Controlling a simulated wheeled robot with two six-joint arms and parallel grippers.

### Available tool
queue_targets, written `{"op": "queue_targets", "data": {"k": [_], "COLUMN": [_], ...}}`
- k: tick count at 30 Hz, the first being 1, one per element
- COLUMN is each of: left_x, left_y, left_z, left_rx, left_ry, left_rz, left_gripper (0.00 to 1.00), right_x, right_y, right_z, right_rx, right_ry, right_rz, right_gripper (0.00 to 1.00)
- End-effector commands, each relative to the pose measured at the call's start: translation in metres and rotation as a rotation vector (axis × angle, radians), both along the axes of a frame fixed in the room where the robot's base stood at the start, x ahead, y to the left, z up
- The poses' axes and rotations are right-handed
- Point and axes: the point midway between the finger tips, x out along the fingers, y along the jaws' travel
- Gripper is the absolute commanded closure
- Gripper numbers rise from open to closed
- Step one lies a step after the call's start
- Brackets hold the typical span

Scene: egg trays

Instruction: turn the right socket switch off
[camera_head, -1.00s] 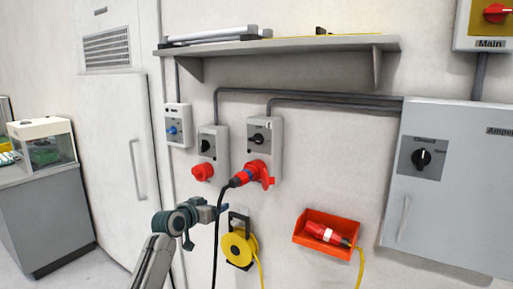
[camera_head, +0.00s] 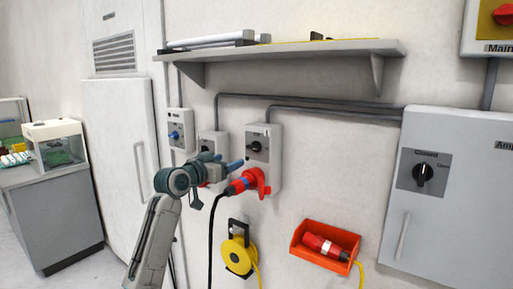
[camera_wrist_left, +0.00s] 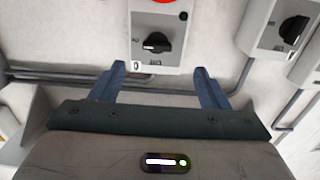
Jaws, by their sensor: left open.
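The right socket box (camera_head: 275,160) is grey, with a black rotary switch (camera_head: 255,147) on its upper front and a red plug (camera_head: 243,182) with a black cable in its lower socket. My left gripper (camera_head: 238,164) is open and empty, in front of the wall just left of this switch in the head view. In the left wrist view, the switch knob (camera_wrist_left: 157,44) lies ahead of the fingertips (camera_wrist_left: 159,68), between their lines and apart from them. The knob is turned roughly sideways. My right gripper is not in view.
The left socket box (camera_head: 207,140) is partly hidden by my left gripper. A shelf (camera_head: 300,47) runs above. A yellow cable reel (camera_head: 238,255) and an orange bin (camera_head: 325,240) are below. A grey cabinet (camera_head: 455,195) stands at right.

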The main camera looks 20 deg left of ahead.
Motion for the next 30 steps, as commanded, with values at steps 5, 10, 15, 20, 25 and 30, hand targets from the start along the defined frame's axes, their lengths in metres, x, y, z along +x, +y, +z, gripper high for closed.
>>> {"op": "queue_targets", "data": {"k": [5, 10, 15, 20, 25, 30], "left_x": [0.003, 0.027, 0.058, 0.08, 0.094, 0.099], "left_y": [-0.004, -0.013, -0.024, -0.032, -0.036, -0.038], "left_z": [0.013, 0.015, 0.015, 0.014, 0.012, 0.011], "left_rx": [0.003, 0.0, 0.0, 0.001, 0.002, 0.004], "left_ry": [-0.013, -0.011, -0.011, -0.011, -0.012, -0.013], "left_rz": [-0.008, -0.009, -0.008, -0.008, -0.007, -0.007], "left_gripper": [0.31, 0.31, 0.31, 0.31, 0.31, 0.31], "right_x": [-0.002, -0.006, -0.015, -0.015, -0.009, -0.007], "right_y": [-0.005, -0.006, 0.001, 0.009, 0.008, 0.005], "right_z": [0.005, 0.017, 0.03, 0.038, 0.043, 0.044], "right_rx": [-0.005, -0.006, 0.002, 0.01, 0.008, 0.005], "right_ry": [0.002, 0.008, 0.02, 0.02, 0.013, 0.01], "right_rz": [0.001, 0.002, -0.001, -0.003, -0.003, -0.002], "right_gripper": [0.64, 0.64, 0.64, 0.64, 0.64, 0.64]}}
